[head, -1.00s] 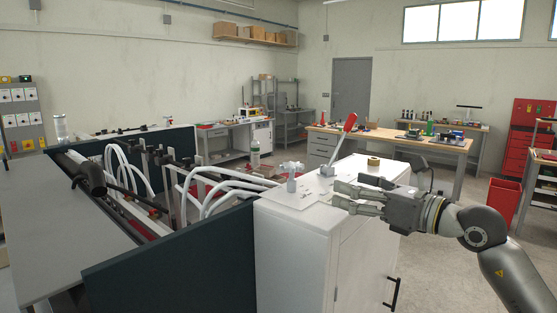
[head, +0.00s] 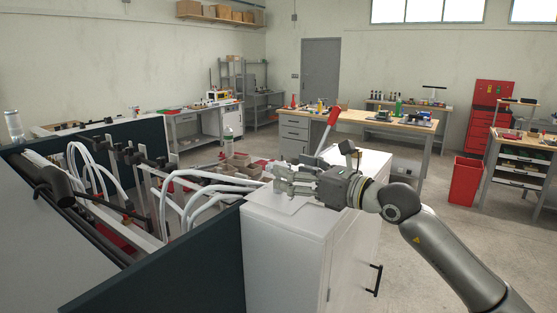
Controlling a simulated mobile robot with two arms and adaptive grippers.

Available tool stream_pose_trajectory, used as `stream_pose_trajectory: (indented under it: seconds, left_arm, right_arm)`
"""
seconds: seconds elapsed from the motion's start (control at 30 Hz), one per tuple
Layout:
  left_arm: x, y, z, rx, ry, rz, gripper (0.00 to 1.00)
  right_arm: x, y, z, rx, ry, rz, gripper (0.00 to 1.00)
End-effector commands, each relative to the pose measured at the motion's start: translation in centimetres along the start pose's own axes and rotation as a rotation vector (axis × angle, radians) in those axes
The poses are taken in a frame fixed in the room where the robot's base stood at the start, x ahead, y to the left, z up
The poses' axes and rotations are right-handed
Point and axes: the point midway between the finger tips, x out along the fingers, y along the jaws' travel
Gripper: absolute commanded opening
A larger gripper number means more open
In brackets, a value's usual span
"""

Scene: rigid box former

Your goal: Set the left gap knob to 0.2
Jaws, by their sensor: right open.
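My right gripper (head: 278,179) is over the top of the white cabinet (head: 285,225), with its fingers pointing left. Its fingers are open. The small grey knob-like fitting near the cabinet top's left side, which may be the left gap knob, is now largely hidden by the fingers. I cannot tell whether the fingers are around it, touching it or just above it. No scale or setting can be read. My left gripper is not in view.
A lever with a red handle (head: 333,117) stands up just behind my right gripper. White curved hoses (head: 200,200) and the machine's dark side panel (head: 165,262) lie to the left. A workbench (head: 365,121) and a red bin (head: 466,181) stand farther back.

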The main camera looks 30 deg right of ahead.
Motion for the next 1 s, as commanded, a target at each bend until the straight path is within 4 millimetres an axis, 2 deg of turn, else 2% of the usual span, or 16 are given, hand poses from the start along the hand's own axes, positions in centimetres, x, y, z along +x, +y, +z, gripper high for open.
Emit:
stream_pose_trajectory:
  seconds: [0.13,0.27,0.5,0.83,0.87,1.0]
  left_arm:
    - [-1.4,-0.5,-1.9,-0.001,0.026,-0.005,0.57]
    - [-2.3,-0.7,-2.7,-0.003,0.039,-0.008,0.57]
    - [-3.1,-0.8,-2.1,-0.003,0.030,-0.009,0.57]
    - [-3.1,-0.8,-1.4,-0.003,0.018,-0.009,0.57]
    - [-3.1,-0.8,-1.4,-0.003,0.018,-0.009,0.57]
    - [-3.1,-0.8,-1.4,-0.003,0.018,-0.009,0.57]
  right_arm:
    - [1.6,0.0,0.5,0.002,-0.002,0.001,0.70]
    - [3.0,0.0,0.4,0.003,-0.002,0.000,0.70]
    - [4.5,0.0,0.2,0.002,-0.001,0.001,0.70]
    - [4.7,0.0,0.0,0.000,0.000,0.001,0.70]
    - [4.7,0.0,0.0,0.000,0.000,0.001,0.69]
    - [4.7,0.0,0.0,0.000,0.000,0.001,0.51]
